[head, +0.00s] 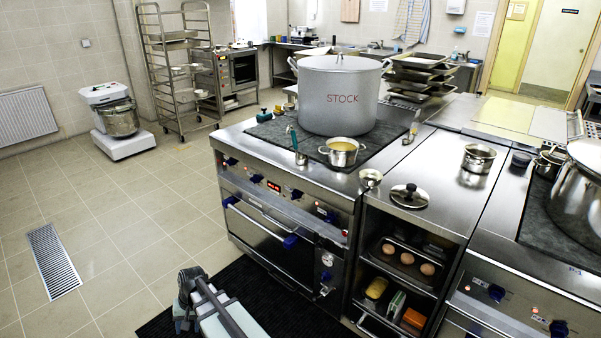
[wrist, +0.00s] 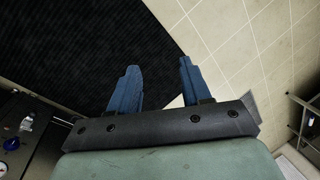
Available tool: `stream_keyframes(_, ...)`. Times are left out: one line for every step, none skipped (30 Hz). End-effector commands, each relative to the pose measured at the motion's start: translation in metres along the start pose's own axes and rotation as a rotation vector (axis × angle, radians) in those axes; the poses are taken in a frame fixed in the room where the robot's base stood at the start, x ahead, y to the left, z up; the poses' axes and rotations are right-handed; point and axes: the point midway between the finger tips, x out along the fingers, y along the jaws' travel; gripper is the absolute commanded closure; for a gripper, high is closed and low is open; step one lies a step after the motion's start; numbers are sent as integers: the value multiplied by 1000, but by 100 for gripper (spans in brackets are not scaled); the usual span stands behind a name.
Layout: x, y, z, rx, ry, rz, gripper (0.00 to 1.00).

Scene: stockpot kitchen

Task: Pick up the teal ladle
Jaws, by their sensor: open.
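The teal ladle (head: 295,143) is in the head view, on the stove top near its front edge. Its teal handle rises upward, and its metal lower part is beside a small pot (head: 342,151). My gripper (wrist: 158,82) is open and empty in the wrist view, with its two blue fingers apart above the dark mat and the tiled floor. In the head view my arm is low in front of the stove, well below and apart from the ladle. The ladle is not in the wrist view.
A small metal bowl (head: 371,178) and a lid (head: 409,196) lie to the right. The oven front (head: 265,235) with blue knobs stands beside my arm. The tiled floor (head: 110,215) at left is mostly clear.

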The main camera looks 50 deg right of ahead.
Motion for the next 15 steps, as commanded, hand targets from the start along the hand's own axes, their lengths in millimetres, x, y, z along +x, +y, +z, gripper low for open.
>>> stream_keyframes(-12,2,-29,79,21,-48,52)
stream_keyframes(-18,4,-40,124,28,-77,52)
stream_keyframes(-27,6,-56,185,38,-115,52)
stream_keyframes(-34,8,-67,229,45,-145,52)
stream_keyframes(-41,12,-79,275,50,-173,52)
stream_keyframes(-50,16,-94,335,57,-212,52)
stream_keyframes(-56,20,-105,378,61,-241,52)
stream_keyframes(-64,25,-116,422,66,-270,52)
stream_keyframes(-73,31,-130,480,70,-310,52)
stream_keyframes(-80,36,-141,523,73,-339,52)
stream_keyframes(-88,42,-151,567,76,-369,52)
stream_keyframes(-99,50,-166,623,79,-410,52)
stream_keyframes(-107,57,-176,663,81,-440,52)
stream_keyframes(-115,64,-186,706,82,-471,52)
stream_keyframes(-127,74,-199,760,83,-512,52)
